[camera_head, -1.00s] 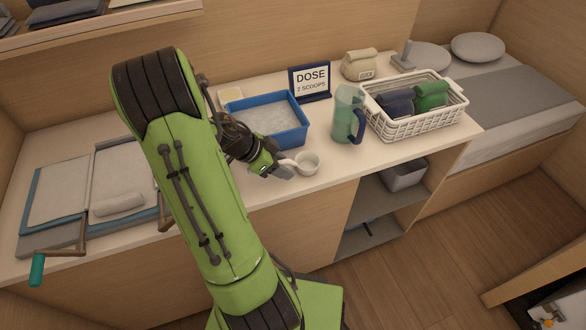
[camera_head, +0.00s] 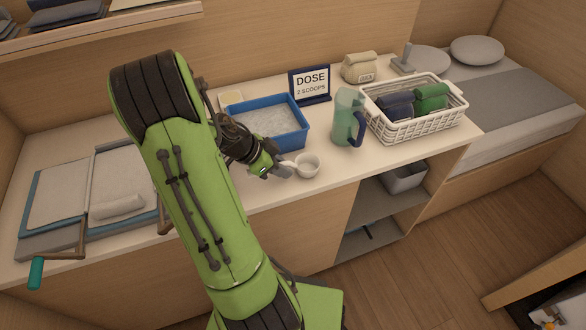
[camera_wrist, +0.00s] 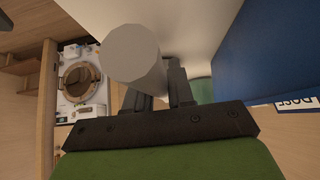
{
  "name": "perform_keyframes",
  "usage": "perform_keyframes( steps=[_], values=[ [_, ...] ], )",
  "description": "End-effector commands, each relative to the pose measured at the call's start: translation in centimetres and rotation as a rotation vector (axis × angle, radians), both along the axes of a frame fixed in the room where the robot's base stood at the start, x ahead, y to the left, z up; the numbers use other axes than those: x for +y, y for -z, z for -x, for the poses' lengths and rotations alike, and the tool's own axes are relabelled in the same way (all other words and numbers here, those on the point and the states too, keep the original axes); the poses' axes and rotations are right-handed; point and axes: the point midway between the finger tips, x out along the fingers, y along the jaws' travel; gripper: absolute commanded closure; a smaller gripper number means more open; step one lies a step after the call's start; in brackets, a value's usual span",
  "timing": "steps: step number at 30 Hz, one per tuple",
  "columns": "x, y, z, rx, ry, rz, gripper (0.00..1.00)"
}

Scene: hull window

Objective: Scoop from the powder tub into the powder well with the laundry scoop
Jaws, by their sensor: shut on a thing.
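The laundry scoop (camera_head: 309,167), a small white cup with a short handle, is held in front of the blue tub, over the counter's front part. My gripper (camera_head: 283,171) is shut on its handle. In the wrist view the scoop (camera_wrist: 134,53) is a pale cylinder beyond my fingers (camera_wrist: 160,88); its inside is hidden there. The blue tub (camera_head: 292,138) holds pale grey-white contents and seems to be the powder tub. Its blue wall (camera_wrist: 270,50) fills the right of the wrist view. I cannot pick out the powder well.
A green-tinted jug (camera_head: 346,115) stands right of the tub, beside a white basket (camera_head: 420,122) of rolled cloths. The DOSE sign (camera_head: 310,84) stands behind. A folding board (camera_head: 60,190) lies left. A white front-loading washer (camera_wrist: 80,80) shows in the wrist view.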

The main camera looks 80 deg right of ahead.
Motion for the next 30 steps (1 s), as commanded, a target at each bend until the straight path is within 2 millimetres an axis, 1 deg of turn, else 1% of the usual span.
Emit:
perform_keyframes(
  steps=[30],
  values=[
    [0.02, -0.65, -0.03, 0.001, -0.002, -0.001, 1.0]
  ],
)
